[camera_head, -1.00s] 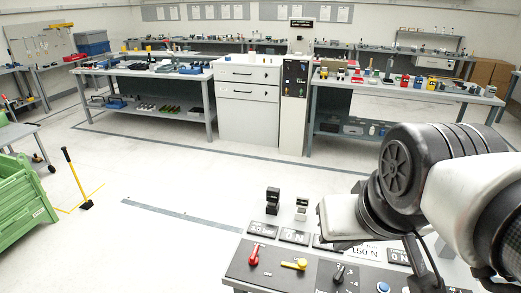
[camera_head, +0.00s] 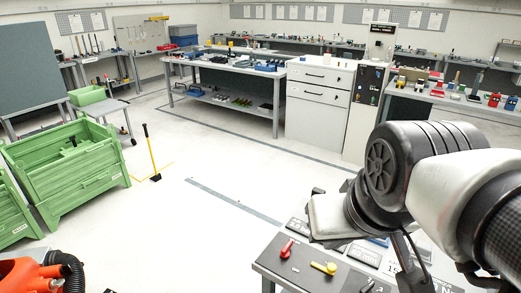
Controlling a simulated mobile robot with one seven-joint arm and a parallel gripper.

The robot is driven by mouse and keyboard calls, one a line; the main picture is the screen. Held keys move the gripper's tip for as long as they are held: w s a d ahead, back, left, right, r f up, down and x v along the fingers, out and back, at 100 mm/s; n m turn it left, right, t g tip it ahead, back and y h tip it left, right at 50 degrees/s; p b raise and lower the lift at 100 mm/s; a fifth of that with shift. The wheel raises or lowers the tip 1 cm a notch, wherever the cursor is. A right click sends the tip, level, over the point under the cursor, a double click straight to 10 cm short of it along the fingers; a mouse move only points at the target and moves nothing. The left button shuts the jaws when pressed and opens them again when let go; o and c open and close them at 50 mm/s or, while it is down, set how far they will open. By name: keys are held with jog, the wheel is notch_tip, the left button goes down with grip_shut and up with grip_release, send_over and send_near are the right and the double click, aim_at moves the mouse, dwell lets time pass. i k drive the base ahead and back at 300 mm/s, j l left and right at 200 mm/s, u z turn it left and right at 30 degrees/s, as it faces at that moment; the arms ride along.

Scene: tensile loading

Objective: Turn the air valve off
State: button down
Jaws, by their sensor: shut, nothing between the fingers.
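A dark control panel (camera_head: 303,277) on a grey bench is at the bottom centre right. A red lever (camera_head: 287,249) stands slanted on its left part. A yellow lever (camera_head: 324,268) lies nearly sideways to the right of it. I cannot read which of these is the air valve. A black knob (camera_head: 368,286) is partly cut off at the bottom edge. My arm hangs over the right of the panel, apart from both levers in the picture. My gripper's fingers cannot be made out; the arm's end is hidden or out of frame.
Label plates (camera_head: 364,256) lie behind the panel, partly covered by my arm. A green crate (camera_head: 75,165) stands at the left, with an orange object (camera_head: 28,275) at the lower left. A black-and-yellow post (camera_head: 149,150) stands on the floor. The middle floor is open.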

aim_at(284, 253)
jog(key=j+z, duration=0.35)
jog(key=j, duration=0.25)
jog(key=j+z, duration=0.4)
jog(key=j, duration=0.2)
